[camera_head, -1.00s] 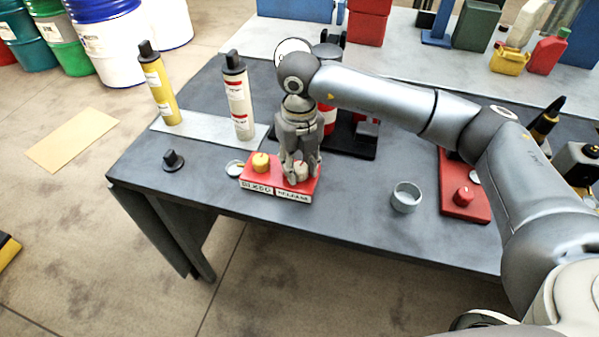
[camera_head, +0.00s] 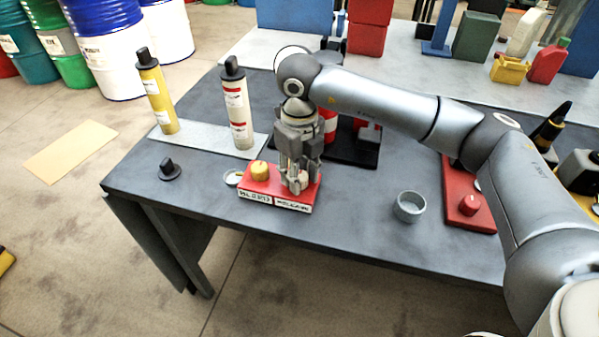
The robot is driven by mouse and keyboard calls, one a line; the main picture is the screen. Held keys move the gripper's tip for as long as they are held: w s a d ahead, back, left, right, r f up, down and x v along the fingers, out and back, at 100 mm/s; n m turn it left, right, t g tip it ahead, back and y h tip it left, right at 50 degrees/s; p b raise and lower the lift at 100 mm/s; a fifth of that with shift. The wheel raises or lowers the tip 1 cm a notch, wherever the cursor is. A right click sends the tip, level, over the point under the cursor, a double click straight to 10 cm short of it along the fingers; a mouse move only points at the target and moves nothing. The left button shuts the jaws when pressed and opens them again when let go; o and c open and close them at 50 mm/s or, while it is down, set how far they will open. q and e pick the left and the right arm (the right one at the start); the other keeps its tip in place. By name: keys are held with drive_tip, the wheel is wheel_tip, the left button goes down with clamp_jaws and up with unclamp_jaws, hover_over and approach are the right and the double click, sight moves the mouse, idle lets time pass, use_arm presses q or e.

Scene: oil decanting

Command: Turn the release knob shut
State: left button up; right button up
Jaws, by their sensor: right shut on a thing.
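A red control box (camera_head: 262,188) sits near the front of the grey table. It has a yellow knob (camera_head: 260,170) on its left and white label plates (camera_head: 292,205) along its front; the right plate seems to read "RELEASE". My right gripper (camera_head: 297,186) points straight down over the right half of the box, above that plate. Its fingers are shut around the release knob, which they hide almost wholly. The knob's angle cannot be seen. My left gripper is not in view.
A cream bottle (camera_head: 238,105) and a yellow bottle (camera_head: 155,95) stand on a pale plate behind the box, to its left. A black knob-like part (camera_head: 170,170) lies at left. A grey cup (camera_head: 409,207) and a red block with a knob (camera_head: 469,206) are at right.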

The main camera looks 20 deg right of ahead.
sight(300, 175)
drive_tip(key=o, duration=1)
drive_tip(key=shift+o, duration=0.2)
wheel_tip(300, 175, up, 12)
